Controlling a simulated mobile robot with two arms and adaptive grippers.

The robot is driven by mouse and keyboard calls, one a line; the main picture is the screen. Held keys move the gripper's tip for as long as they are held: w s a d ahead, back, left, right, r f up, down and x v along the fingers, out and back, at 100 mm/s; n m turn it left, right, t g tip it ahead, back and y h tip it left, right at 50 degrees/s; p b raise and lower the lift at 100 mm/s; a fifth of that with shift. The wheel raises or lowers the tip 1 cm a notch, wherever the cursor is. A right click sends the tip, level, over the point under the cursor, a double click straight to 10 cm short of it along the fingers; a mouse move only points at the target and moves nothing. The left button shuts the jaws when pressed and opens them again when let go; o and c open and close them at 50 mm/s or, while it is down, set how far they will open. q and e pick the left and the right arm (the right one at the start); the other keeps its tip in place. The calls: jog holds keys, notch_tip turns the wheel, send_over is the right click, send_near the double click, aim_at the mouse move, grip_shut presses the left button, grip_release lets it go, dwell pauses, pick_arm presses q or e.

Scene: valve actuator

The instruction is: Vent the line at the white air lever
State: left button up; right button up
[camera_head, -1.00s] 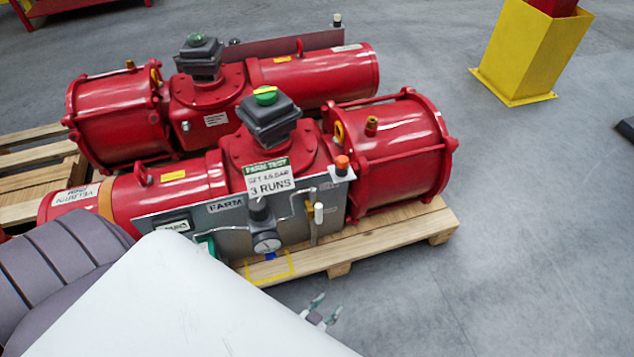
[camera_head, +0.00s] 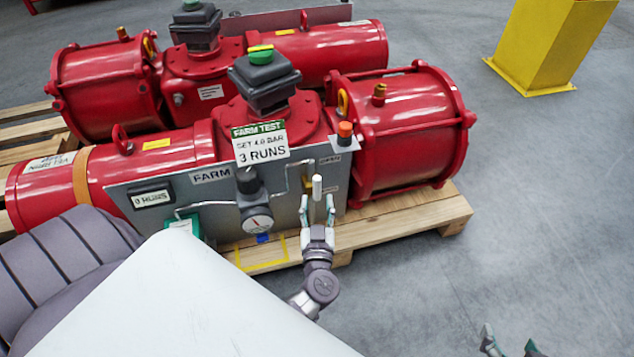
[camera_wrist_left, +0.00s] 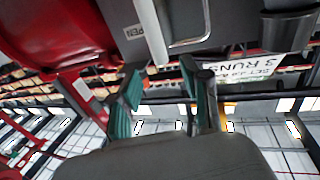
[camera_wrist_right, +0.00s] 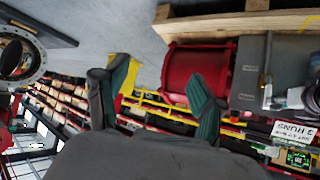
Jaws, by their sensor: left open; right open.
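The white air lever (camera_head: 317,188) stands upright on the right part of the grey panel (camera_head: 220,206), beside the thin metal tubing. My left gripper (camera_head: 317,202) is open just below and in front of the lever, its fingertips to either side of it in the picture. Contact cannot be told. Whether that bar is the lever or tubing is unclear. My right gripper (camera_head: 508,343) is open and empty at the lower right, also seen in the right wrist view (camera_wrist_right: 155,95).
A gauge (camera_head: 257,222) and dark regulator (camera_head: 249,182) are left of the lever. An orange-topped button (camera_head: 345,130) is above right. The red actuator (camera_head: 405,135) sits on a wooden pallet (camera_head: 405,215). Grey floor at right is clear up to the yellow post (camera_head: 545,45).

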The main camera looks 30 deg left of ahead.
aim_at(317, 184)
pick_arm(q)
jog(key=b+x, duration=0.1)
jog(key=x, duration=0.6)
jog(key=shift+f, duration=0.15)
jog(key=shift+w+a+b, duration=0.15)
jog(key=shift+w+b, duration=0.15)
jog(key=shift+w, duration=0.05)
pick_arm(e)
jog(key=w+a+r+t+y, duration=0.1)
jog(key=w+a+r+t, duration=0.1)
jog(key=w+r+t, duration=0.2)
notch_tip(317, 184, up, 3)
jog(key=shift+w+f+t+y, duration=0.2)
jog(key=shift+w+t+y, duration=0.1)
jog(key=shift+w+t, duration=0.15)
jog(key=shift+a, duration=0.1)
pick_arm(q)
grip_shut()
